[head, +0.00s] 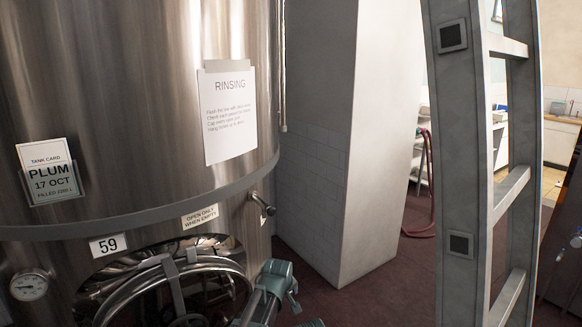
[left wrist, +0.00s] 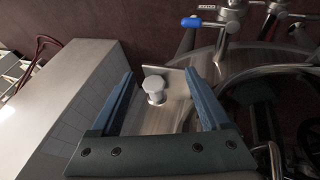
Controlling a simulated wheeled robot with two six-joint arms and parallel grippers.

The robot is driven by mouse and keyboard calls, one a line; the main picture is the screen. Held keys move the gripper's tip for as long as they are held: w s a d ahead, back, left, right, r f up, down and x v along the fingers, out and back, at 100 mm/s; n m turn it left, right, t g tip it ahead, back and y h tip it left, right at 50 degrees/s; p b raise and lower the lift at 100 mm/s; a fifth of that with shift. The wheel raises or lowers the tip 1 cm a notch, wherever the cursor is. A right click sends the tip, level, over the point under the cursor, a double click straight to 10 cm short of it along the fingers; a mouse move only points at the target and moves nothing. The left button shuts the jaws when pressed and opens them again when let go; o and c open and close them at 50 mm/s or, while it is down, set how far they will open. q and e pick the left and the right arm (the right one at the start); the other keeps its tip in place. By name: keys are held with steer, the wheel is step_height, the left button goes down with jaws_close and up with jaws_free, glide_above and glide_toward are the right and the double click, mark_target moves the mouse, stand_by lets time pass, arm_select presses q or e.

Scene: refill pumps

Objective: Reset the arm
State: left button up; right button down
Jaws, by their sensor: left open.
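My left gripper (head: 280,285) shows low in the head view, a blue-grey shape in front of the steel tank's lower right side. In the left wrist view its two blue-grey fingers (left wrist: 158,75) are spread apart with nothing held between them. A pale round-topped fitting (left wrist: 155,90) shows beyond the gap between the fingers; I cannot tell how far off it is. My right gripper is not in view.
The large steel tank (head: 130,90) fills the left, with a rinsing notice (head: 230,120), a gauge (head: 29,286) and a valve lever (head: 262,204). A pale wall block (head: 330,130) and a ladder (head: 460,170) stand to the right. Reddish floor (head: 400,265) lies between them.

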arm_select(q)
steer(key=s+a+f+m+g, duration=0.1)
steer(key=s+a+m+g, duration=0.1)
steer(key=s+a, duration=0.45)
steer(key=s+a+f+m+g, duration=0.1)
steer(key=s+a+m, duration=0.25)
steer(key=s, duration=0.65)
steer(key=s+a+f+m+g, duration=0.1)
steer(key=s+a+m+g, duration=0.1)
steer(key=s+a, duration=0.5)
steer(key=s+d+m+y, duration=0.1)
steer(key=s+d, duration=0.2)
steer(key=d, duration=0.3)
steer(key=s+d+m+g+y, duration=0.1)
steer(key=s+d+m, duration=0.1)
steer(key=s+d, duration=0.2)
steer(key=d, duration=0.3)
steer(key=shift+r, duration=0.2)
